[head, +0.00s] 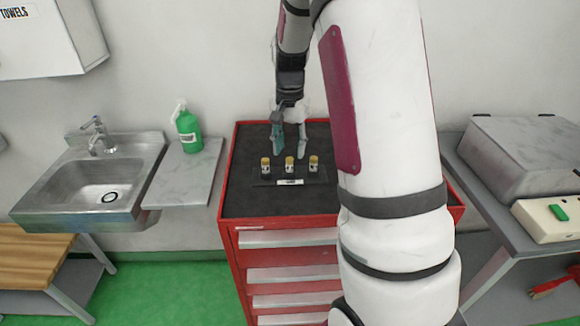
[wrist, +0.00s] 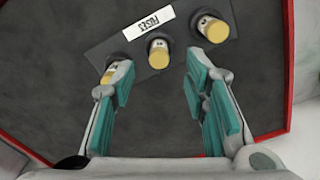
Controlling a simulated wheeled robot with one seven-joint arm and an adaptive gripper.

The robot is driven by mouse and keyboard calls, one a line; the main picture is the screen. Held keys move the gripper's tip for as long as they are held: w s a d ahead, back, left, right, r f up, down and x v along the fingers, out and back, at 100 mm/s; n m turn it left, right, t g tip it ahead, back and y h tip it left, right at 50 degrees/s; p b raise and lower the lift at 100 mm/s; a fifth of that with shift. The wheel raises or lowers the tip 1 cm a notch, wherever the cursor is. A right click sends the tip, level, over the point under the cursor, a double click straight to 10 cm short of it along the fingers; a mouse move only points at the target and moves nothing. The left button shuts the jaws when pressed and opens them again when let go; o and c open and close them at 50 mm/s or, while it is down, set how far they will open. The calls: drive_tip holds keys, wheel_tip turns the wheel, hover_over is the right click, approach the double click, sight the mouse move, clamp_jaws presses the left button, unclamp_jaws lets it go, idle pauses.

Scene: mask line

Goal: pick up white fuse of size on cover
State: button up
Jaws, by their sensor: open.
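Three fuses with yellow caps and pale bodies stand upright in a row on a dark holder plate (head: 262,183) labelled "FUSES". The left fuse (head: 265,166), middle fuse (head: 289,164) and right fuse (head: 313,163) show in the head view. In the wrist view, the middle fuse (wrist: 158,53) lies ahead of the gap between my fingers. One outer fuse (wrist: 213,28) is past the right finger; the other (wrist: 110,72) is partly hidden by the left finger. My gripper (wrist: 158,80) is open and empty, with teal finger pads. Size markings are too small to read.
The holder sits on the black top of a red drawer cabinet (head: 284,227). A sink (head: 92,185) and green spray bottle (head: 188,128) are to the left. A grey box (head: 520,150) and a pale box with a green switch (head: 545,219) are to the right. The cabinet top around the holder is clear.

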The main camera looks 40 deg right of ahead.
sight(290, 158)
drive_tip(key=shift+s+f+p, duration=0.1)
drive_tip(key=shift+f+p, duration=0.2)
drive_tip(key=shift+f, duration=1.9)
clamp_jaws()
